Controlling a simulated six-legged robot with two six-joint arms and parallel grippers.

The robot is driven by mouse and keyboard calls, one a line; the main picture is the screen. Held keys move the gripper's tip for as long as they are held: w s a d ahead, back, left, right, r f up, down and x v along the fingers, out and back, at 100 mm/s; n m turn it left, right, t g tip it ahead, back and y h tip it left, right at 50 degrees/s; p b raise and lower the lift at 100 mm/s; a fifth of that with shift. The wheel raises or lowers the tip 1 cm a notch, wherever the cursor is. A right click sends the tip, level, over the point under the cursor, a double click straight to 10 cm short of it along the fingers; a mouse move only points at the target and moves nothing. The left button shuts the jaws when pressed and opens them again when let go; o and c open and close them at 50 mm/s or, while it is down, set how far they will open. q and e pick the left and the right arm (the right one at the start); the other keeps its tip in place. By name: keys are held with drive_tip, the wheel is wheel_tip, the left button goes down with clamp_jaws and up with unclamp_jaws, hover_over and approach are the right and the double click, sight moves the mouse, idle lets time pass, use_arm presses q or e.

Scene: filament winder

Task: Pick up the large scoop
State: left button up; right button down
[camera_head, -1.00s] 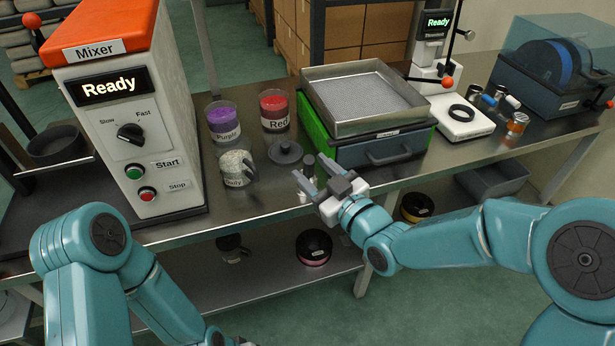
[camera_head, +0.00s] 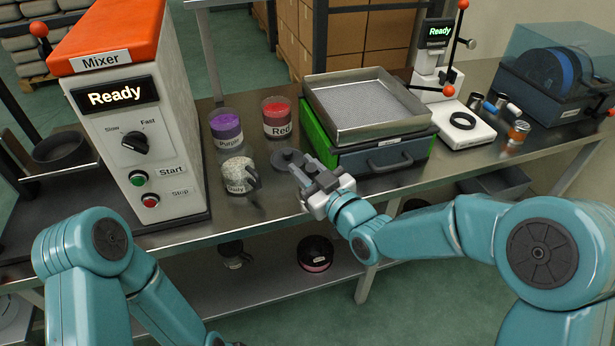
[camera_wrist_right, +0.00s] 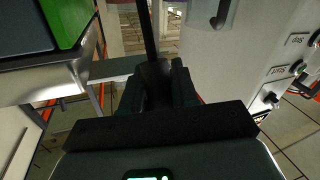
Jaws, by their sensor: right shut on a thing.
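The large scoop, a dark thing with a round part (camera_head: 285,160), is on the steel bench right of the white-filled jug in the head view. My right gripper (camera_head: 298,168) is at it, coming from the front right, and is shut. In the right wrist view a thin dark upright handle (camera_wrist_right: 148,35) sits between its fingers (camera_wrist_right: 158,85), so I take it to be shut on the scoop. The fingers hide part of it, and I cannot tell whether it is off the bench. My left gripper is out of view; only my left arm shows.
The white-filled jug (camera_head: 238,174), purple jar (camera_head: 226,126) and red jar (camera_head: 277,118) stand close on the left. A metal tray (camera_head: 415,128) on a green-sided box (camera_head: 318,140) stands right of the gripper. A scale (camera_head: 465,138) is further right.

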wheel_tip(320, 180, up, 20)
drive_tip(key=p, duration=0.2)
idle(1.1)
